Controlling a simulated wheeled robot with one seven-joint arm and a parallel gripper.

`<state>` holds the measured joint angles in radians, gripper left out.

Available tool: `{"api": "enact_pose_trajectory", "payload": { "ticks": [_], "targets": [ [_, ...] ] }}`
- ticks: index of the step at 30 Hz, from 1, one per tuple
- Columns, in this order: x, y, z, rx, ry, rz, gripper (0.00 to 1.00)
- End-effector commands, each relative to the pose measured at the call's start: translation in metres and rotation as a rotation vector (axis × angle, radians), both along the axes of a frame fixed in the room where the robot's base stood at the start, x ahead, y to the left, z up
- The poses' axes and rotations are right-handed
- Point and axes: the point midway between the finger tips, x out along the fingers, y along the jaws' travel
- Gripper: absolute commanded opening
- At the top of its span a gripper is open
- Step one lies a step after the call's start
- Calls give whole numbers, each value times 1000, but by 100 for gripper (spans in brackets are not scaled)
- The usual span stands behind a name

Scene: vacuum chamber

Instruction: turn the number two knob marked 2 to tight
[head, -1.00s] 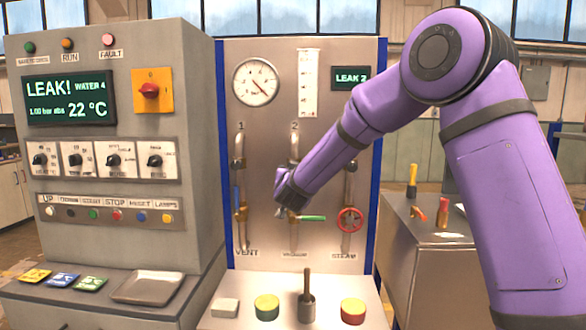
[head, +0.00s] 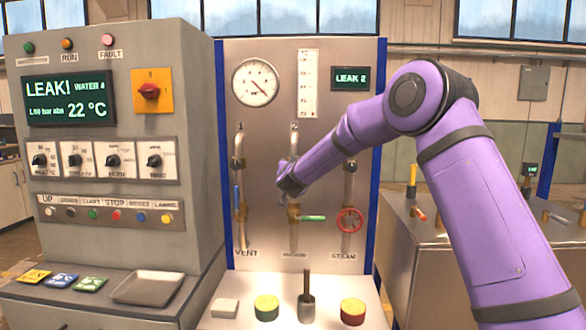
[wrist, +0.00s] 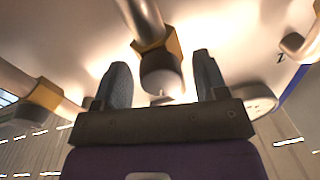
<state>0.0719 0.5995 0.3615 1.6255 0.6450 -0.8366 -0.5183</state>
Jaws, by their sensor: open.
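The panel's middle pipe (head: 294,145) is marked 2 at its top and runs down to a brass fitting with a green handle (head: 313,218). My gripper (head: 281,190) is in front of this pipe, above the green handle, and covers part of it. In the wrist view, a round grey knob (wrist: 160,78) on a brass collar (wrist: 158,46) sits between the two fingers of my open gripper (wrist: 163,70). There is a gap on each side; I cannot tell whether anything touches. The knob's marking is not readable. A display (head: 352,78) reads LEAK 2.
Left and right pipes flank the middle one; a red handwheel (head: 349,219) is on the right pipe. A gauge (head: 255,82) is above. A control cabinet (head: 205,130) stands left.

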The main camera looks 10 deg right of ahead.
Motion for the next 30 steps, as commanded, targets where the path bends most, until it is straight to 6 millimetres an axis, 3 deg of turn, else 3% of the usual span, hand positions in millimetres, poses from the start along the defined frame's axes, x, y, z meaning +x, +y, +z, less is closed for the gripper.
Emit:
{"api": "enact_pose_trajectory", "payload": {
  "ticks": [2,6,9,20,30],
  "targets": [
    [0,0,0,0,0,0,66],
    [0,0,0,0,0,0,34],
    [0,0,0,0,0,0,18],
    [0,0,0,51,-18,0,18],
    [0,1,0,282,-94,1,18]
  ]
}}
